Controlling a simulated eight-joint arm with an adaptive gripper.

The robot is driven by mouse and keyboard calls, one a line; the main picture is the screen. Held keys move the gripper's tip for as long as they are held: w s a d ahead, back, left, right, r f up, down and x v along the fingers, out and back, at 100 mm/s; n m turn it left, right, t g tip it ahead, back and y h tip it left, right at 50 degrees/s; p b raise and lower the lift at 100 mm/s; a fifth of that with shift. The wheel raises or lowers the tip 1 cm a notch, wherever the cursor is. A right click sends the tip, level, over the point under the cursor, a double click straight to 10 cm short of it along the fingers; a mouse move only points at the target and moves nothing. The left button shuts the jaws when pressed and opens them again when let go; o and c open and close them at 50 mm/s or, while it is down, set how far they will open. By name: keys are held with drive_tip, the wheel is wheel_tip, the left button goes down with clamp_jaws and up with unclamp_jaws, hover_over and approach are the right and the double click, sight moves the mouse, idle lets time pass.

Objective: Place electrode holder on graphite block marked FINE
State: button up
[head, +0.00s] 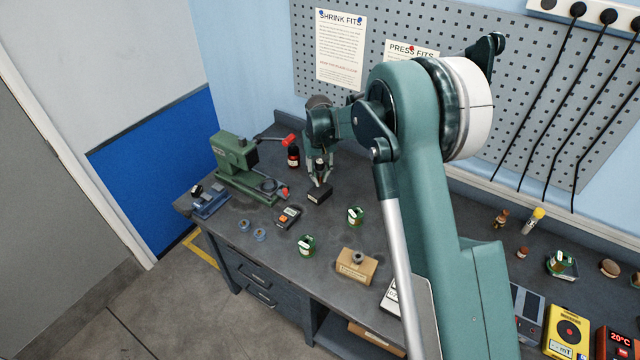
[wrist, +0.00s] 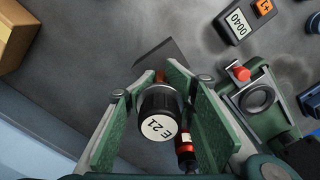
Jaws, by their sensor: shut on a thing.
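My gripper (head: 320,176) is low over the back left of the bench. In the wrist view its green jaws (wrist: 164,95) are closed around a black electrode holder (wrist: 150,103) with a white cap reading "E 21". A copper-coloured tip (wrist: 160,76) shows at its far end. A dark grey block (head: 319,193), likely graphite, lies on the bench just under and in front of the jaws. It also shows in the wrist view (wrist: 172,62) just beyond the copper tip. I cannot read a mark on it, nor tell whether the tip touches it.
A green press (head: 236,156) with red handle ends stands to the left. A dark bottle (head: 293,160) stands close beside the gripper.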

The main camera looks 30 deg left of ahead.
sight(320, 161)
drive_tip(key=shift+f, duration=1.85)
drive_tip(key=shift+f, duration=0.2)
drive_tip(key=o, duration=1.4)
drive_tip(key=shift+r, duration=0.15)
wheel_tip(320, 161, up, 12)
drive_tip(key=shift+r+b, duration=0.1)
drive_tip(key=shift+b, duration=0.25)
